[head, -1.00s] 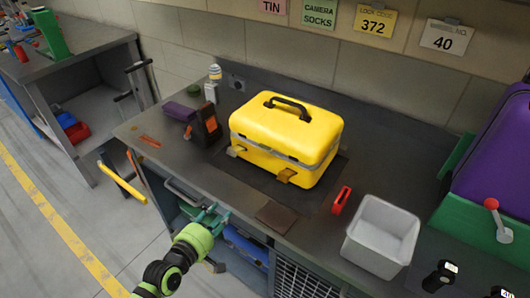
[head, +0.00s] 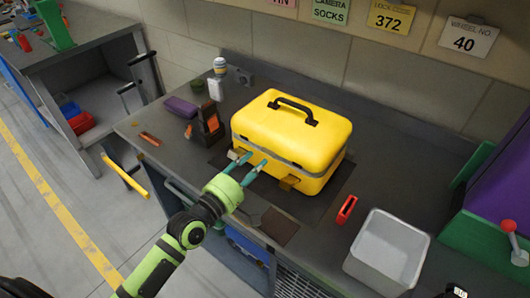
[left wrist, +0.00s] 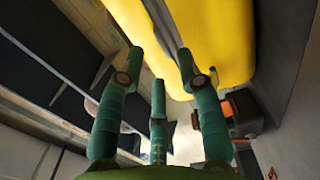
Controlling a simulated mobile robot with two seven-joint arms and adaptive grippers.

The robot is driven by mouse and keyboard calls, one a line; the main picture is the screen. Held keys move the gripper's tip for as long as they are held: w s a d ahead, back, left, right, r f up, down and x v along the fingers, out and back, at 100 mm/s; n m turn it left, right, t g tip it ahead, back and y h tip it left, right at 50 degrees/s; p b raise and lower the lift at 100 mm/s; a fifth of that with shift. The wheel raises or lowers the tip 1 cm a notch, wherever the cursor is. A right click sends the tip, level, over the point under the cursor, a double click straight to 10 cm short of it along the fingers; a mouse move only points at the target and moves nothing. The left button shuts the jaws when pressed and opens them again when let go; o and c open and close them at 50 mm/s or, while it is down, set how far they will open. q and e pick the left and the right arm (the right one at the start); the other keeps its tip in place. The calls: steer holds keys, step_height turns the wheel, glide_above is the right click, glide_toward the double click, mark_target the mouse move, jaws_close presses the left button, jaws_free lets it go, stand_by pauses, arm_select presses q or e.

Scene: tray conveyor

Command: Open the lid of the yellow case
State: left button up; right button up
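The yellow case (head: 292,135) stands closed on the workbench, with a black handle on its lid and latches on its front. My left gripper (head: 250,167) is at the case's front near the left latch, with its fingers spread. In the left wrist view the gripper (left wrist: 160,75) shows teal fingers apart with nothing between them, and the yellow case (left wrist: 215,40) fills the upper part. I cannot tell whether a finger touches the case. The right latch (head: 289,183) is visible to the right of the fingers. My right gripper is not in view.
A dark holder with orange (head: 207,125) stands left of the case. A red item (head: 346,209) and a grey bin (head: 386,252) are to the right. A purple and green machine (head: 500,200) stands at the far right. The wall is behind.

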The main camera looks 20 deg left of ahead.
mark_target(269, 149)
arm_select(q)
steer(key=x, duration=0.3)
steer(key=shift+w+d, duration=0.1)
steer(key=shift+w, duration=0.45)
steer(key=shift+d, duration=0.1)
jaws_close()
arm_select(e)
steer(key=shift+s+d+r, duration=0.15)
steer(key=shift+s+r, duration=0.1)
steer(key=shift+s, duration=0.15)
arm_select(q)
steer(key=shift+w+r+p, duration=0.1)
steer(key=shift+p, duration=0.2)
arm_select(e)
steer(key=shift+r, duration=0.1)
